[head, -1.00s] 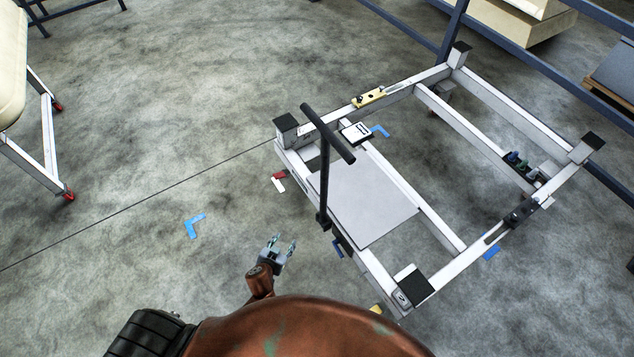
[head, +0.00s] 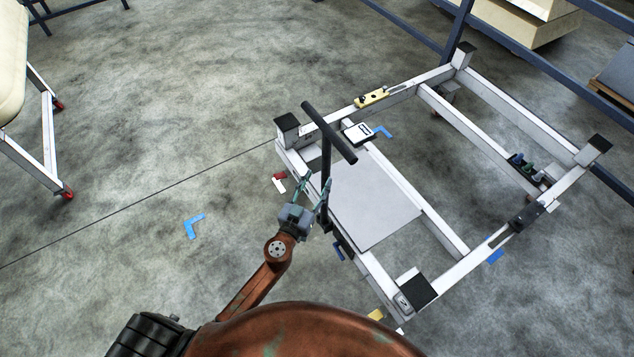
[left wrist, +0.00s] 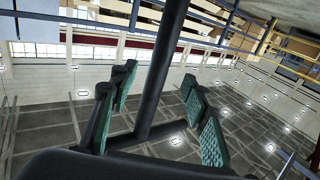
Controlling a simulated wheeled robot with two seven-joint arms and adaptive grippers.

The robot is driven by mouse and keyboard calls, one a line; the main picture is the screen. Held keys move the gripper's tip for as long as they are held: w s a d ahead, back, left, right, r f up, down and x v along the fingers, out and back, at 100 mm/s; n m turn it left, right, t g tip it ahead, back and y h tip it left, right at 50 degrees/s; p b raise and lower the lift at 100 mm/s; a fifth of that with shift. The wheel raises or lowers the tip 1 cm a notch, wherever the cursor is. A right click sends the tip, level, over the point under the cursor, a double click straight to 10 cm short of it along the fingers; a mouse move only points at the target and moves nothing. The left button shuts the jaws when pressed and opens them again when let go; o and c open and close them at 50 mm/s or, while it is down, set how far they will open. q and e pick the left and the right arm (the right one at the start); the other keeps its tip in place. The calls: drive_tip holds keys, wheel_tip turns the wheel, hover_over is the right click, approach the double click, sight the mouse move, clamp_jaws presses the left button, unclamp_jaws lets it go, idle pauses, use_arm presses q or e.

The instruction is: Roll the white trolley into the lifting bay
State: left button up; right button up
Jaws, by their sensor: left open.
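The white trolley (head: 448,259) is a low rectangular frame with black corner caps, standing on the floor at right of centre in the head view. A black T-shaped handle (head: 329,132) rises from its near left side. My left gripper (head: 314,184) is open beside the handle's post. In the left wrist view, the dark post (left wrist: 164,70) appears between the open green-padded fingers (left wrist: 162,110), with no clear contact. My right gripper is not in view. I cannot tell which area is the lifting bay.
Blue corner marks lie on the floor, one (head: 194,226) left of the trolley. Dark blue rails (head: 415,34) run behind the trolley. A cream-topped stand (head: 47,140) with red-wheeled legs is at the left edge. Open concrete floor lies between.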

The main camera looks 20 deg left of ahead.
sight(324, 168)
use_arm(q)
drive_tip(key=shift+w+d+p, duration=0.15)
drive_tip(key=shift+w+p, duration=0.1)
drive_tip(key=shift+w, duration=1.7)
drive_tip(key=shift+w+d+p, duration=0.1)
drive_tip(key=shift+w+p, duration=0.1)
drive_tip(key=shift+w, duration=1.75)
drive_tip(key=shift+c, duration=0.5)
clamp_jaws()
